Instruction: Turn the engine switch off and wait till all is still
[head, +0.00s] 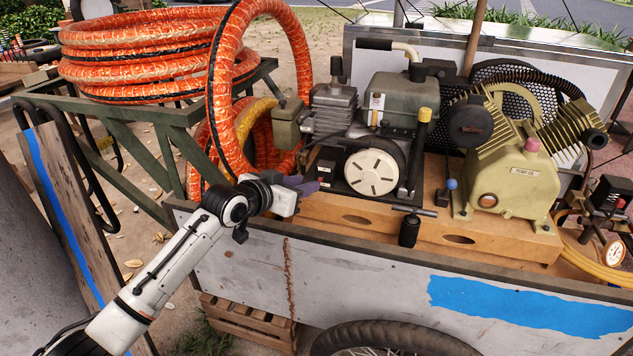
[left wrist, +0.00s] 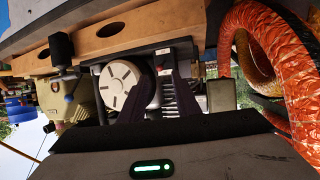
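The engine (head: 378,125) sits on a wooden board on the cart, with a round cream recoil cover (head: 374,171) facing me. In the left wrist view the cover (left wrist: 121,86) is left of the fingers. My left gripper (head: 306,185) is just in front of and below this box. In the left wrist view its dark fingers (left wrist: 170,92) are apart, with nothing held between them. My right gripper is out of view.
A tan compressor pump (head: 515,185) stands right of the engine, with a pressure gauge (head: 613,252) beyond it. Orange hose (head: 228,110) hangs close left of my gripper. The cart's front wall (head: 350,268) runs beneath my gripper. A black handle (head: 409,230) stands near the board's front.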

